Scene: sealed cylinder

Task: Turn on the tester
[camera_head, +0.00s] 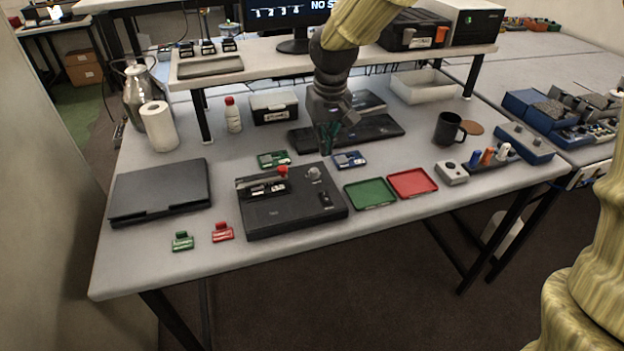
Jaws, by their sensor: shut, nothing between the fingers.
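The tester appears to be the black box (285,219) at the front middle of the table. On its top are a red-tipped part (282,171) at the back, a dark recessed bay (264,188), a grey knob (314,173) at the back right and a small black switch (325,198) near the right edge. The switch's position is too small to tell. My gripper (327,151) is shut and empty. It points down behind the tester's back right corner, apart from the knob, between a green board (274,159) and a blue board (349,160).
A closed laptop (160,191) lies left. Green (370,194) and red (412,183) trays lie right. A raised shelf (270,64) with a monitor (290,14) stands behind. A mug (448,130) stands right.

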